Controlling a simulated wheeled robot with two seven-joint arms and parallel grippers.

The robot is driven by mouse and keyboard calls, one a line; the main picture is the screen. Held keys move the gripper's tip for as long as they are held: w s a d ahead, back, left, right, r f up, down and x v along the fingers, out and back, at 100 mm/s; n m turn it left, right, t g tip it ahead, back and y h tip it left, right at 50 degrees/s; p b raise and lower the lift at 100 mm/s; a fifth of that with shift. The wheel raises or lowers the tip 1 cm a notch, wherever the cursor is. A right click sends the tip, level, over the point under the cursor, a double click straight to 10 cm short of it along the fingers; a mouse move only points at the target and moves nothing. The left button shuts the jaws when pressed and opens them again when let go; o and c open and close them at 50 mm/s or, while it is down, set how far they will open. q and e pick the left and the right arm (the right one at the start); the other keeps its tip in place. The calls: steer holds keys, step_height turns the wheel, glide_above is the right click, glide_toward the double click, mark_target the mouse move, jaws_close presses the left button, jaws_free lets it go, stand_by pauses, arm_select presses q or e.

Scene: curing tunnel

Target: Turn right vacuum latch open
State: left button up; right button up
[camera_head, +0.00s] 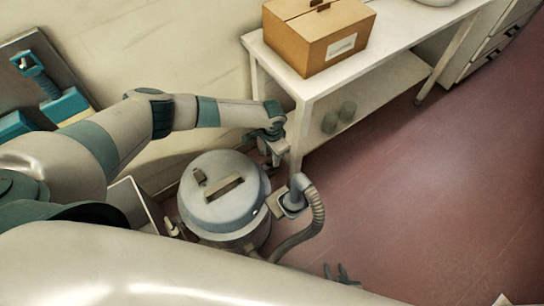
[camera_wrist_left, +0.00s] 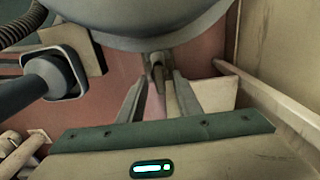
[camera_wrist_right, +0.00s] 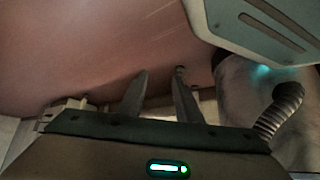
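The vacuum (camera_head: 222,212) stands on the floor with a round grey lid and a slotted handle. My left gripper (camera_head: 271,160) is low at the vacuum's far right side, near the table leg. In the left wrist view, my left gripper (camera_wrist_left: 159,82) is open, and a small latch-like part (camera_wrist_left: 157,60) under the vacuum's rim (camera_wrist_left: 150,42) lies between or just beyond its fingertips. I cannot tell whether they touch. My right gripper (camera_head: 335,270) is low at the bottom of the head view. In the right wrist view it is open and empty (camera_wrist_right: 161,75) over the floor.
A ribbed hose (camera_head: 312,222) curves from a port on the vacuum's right side. A white table (camera_head: 310,86) with a cardboard box (camera_head: 318,45) stands behind, its leg close to my left gripper. Red floor (camera_head: 440,180) at right is clear.

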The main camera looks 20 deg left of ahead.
arm_select(q)
steer(key=shift+f, duration=0.35)
arm_select(e)
steer(key=shift+w+d+r, duration=0.15)
steer(key=shift+w+d, duration=0.1)
steer(key=shift+d, duration=0.05)
